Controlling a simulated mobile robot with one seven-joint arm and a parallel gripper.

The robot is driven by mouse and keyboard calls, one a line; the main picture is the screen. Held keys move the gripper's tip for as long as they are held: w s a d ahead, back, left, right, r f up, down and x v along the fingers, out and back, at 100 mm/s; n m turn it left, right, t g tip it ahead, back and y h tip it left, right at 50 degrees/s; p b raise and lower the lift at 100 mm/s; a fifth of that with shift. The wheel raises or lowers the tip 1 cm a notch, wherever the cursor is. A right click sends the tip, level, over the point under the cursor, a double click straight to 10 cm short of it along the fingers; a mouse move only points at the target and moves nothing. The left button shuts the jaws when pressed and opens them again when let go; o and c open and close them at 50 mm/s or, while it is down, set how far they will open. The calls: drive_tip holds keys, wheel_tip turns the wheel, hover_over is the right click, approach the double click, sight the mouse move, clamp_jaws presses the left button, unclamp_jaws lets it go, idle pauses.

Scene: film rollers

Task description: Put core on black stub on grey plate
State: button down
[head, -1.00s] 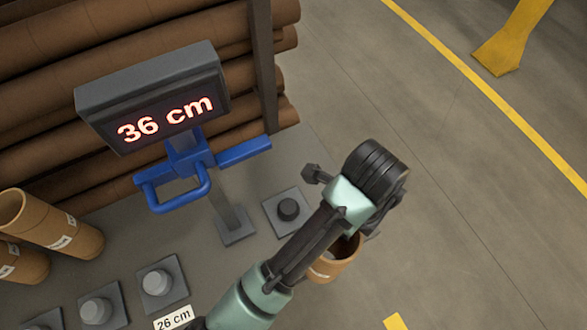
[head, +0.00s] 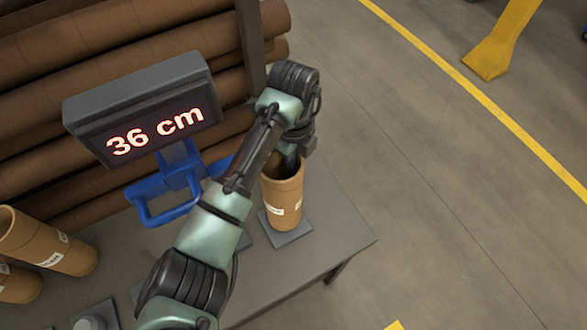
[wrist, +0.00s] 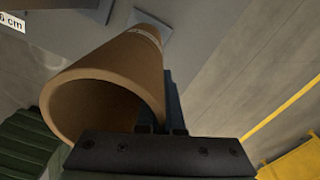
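The core (head: 283,203), a brown cardboard tube with a white label, stands nearly upright over the grey plate (head: 299,233) at the table's right end. The black stub is hidden by the core. I cannot tell whether the core's lower end touches the plate or sits around the stub. My gripper (head: 291,163) is at the core's upper rim, shut on its wall. In the wrist view the core (wrist: 120,70) runs away from the gripper (wrist: 165,120), with its open mouth toward the camera. Part of the plate (wrist: 152,25) shows past the far end.
A display (head: 145,110) reading 36 cm stands behind, with a blue bracket (head: 165,195) beneath it. Other cores (head: 45,240) are at the left. A stack of long brown rolls (head: 120,40) lies behind. The table (head: 335,235) is bare right of the plate.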

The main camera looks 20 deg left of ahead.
drive_tip(key=shift+f+p, duration=0.45)
drive_tip(key=shift+f, duration=1.3)
drive_tip(key=c, duration=1.1)
unclamp_jaws()
drive_tip(key=shift+o, duration=0.2)
wheel_tip(320, 180, up, 12)
drive_tip(key=shift+r+b, duration=0.15)
drive_tip(key=shift+b, duration=0.65)
